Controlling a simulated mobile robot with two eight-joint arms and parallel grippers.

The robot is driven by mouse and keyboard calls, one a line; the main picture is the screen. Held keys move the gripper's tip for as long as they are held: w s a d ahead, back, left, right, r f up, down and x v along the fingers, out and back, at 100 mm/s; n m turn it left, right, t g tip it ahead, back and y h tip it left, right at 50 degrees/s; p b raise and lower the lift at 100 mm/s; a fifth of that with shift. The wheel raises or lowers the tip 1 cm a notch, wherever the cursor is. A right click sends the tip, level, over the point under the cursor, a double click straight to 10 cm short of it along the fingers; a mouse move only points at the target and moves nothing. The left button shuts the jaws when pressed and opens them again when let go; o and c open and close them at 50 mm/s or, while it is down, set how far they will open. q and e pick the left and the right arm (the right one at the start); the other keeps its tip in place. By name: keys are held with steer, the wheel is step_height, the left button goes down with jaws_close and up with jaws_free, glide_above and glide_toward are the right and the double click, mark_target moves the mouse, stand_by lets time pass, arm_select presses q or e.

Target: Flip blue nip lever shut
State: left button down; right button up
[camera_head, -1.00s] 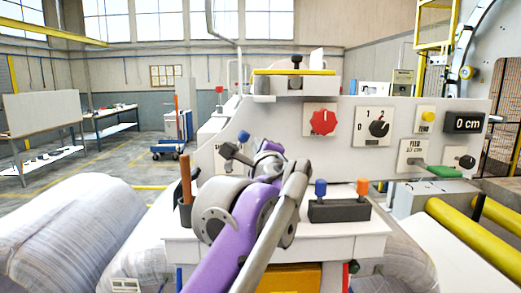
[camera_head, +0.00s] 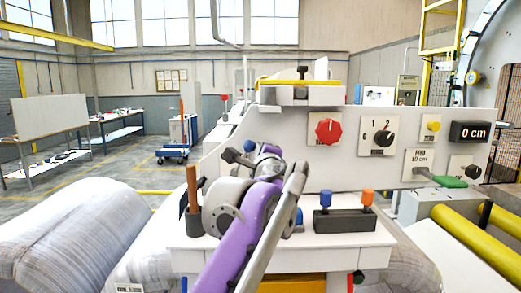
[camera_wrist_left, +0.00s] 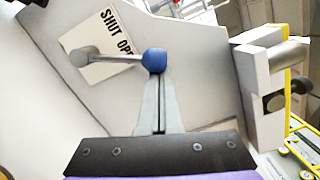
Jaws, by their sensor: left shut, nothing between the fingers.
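The blue nip lever shows in the left wrist view as a grey rod with a round blue knob (camera_wrist_left: 154,60). The rod runs left from the knob to a pivot over a white plate marked "SHUT" and partly hidden "OP…" (camera_wrist_left: 110,35). My left gripper (camera_wrist_left: 159,84) is shut and empty. Its fingertips are right at the near side of the knob; I cannot tell whether they touch it. In the head view my purple left arm reaches to the machine's left end, and its fingertips and the lever are not clearly seen there. My right gripper is not in view.
The white control panel carries a red knob (camera_head: 328,132), a black selector (camera_head: 384,137) and a green-handled feed lever (camera_head: 448,182). A dark block (camera_head: 345,220) with blue and orange toggles stands on the ledge right of my arm. A brown-handled tool (camera_head: 192,188) stands left of it.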

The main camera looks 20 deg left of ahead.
arm_select(q)
steer(key=shift+w+a+r, duration=0.1)
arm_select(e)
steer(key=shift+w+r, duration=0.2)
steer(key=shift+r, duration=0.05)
